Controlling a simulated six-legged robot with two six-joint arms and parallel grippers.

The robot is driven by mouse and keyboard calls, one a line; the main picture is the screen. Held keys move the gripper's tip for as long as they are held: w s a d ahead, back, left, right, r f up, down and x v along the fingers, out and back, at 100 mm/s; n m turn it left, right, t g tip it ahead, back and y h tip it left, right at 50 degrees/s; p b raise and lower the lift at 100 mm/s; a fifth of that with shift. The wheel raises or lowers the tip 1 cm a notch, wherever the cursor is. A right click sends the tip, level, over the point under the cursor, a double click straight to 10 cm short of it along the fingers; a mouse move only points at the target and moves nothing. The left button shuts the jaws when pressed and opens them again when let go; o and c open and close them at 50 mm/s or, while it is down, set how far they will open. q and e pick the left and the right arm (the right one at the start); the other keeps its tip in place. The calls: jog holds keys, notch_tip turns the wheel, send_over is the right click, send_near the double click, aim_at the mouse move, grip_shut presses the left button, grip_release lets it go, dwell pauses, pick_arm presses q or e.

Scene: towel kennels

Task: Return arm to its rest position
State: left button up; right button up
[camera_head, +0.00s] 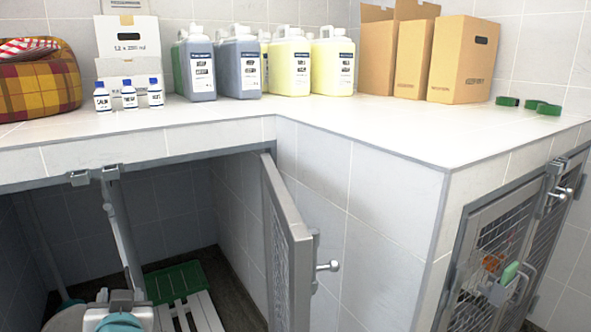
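Grey, white and teal rounded parts (118,318), which look like my own arm, show at the bottom left edge. They are in front of the open kennel, low and cut off by the frame. I cannot make out gripper fingers on them, and neither gripper can be seen clearly. No arm shows over the counter or on the right side.
A kennel door (289,245) stands open, jutting out. Inside are a green-and-white slatted rack (180,290) and a pale pole (122,235). The counter (300,125) carries jugs (290,65), small bottles (128,95), boxes (462,60) and a plaid basket (38,80). A mesh door (495,250) is at right.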

pick_arm(q)
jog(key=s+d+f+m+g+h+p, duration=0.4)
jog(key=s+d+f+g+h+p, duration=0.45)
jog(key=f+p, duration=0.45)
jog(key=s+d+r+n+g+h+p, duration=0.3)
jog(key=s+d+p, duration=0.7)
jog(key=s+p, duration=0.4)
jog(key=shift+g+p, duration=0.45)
jog(key=shift+p, duration=2.1)
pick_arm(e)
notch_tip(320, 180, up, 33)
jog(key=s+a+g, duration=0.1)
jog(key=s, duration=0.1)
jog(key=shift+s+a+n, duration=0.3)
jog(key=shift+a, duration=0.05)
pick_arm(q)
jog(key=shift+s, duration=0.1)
